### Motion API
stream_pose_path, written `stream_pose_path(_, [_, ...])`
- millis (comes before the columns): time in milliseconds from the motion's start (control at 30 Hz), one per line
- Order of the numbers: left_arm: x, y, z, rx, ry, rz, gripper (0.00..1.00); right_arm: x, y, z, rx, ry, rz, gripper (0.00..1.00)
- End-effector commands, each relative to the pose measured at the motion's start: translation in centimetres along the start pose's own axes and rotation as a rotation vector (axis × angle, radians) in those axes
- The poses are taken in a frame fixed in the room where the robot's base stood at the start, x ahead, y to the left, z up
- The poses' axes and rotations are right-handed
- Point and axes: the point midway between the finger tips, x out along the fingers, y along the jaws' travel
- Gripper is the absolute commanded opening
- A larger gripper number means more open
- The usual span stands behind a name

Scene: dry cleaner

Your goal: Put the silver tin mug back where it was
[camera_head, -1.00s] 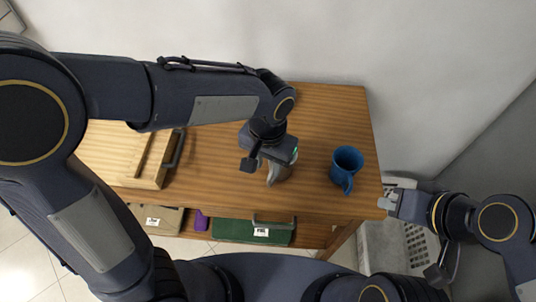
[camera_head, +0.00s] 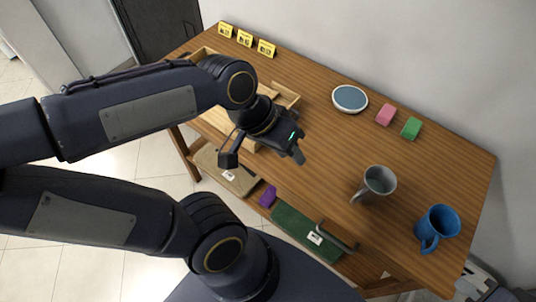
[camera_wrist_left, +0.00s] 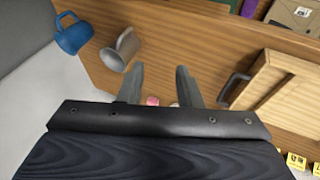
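The silver tin mug (camera_head: 379,184) stands upright on the wooden table (camera_head: 330,150), its handle toward the lower left. It also shows in the left wrist view (camera_wrist_left: 120,48), left of my fingers. My left gripper (camera_head: 265,157) is above the table, left of the mug and apart from it. In the left wrist view its two fingers (camera_wrist_left: 158,82) are spread with nothing held between them. My right gripper is not in view.
A blue mug (camera_head: 437,226) stands right of the silver mug. A blue-grey round dish (camera_head: 349,98), a pink block (camera_head: 385,114) and a green block (camera_head: 411,128) lie along the back. A wooden box (camera_head: 287,96) is partly hidden behind my left arm. Yellow signs (camera_head: 245,38) stand far left.

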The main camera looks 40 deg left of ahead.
Motion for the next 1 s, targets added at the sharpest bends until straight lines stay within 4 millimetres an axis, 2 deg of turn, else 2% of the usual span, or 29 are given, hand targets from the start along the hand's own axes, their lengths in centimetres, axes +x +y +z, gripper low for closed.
stream_pose_path(100, [-1.0,-1.5,1.9,-0.066,0.111,-0.009,0.31,0.0,0.0,0.0,0.000,0.000,0.000,0.00])
stream_pose_path(267, [-1.2,-2.2,3.1,-0.099,0.182,-0.025,0.31,0.0,0.0,0.0,0.000,0.000,0.000,0.00])
stream_pose_path(1000, [-1.3,-2.3,3.2,-0.103,0.192,-0.027,0.31,0.0,0.0,0.0,0.000,0.000,0.000,0.00])
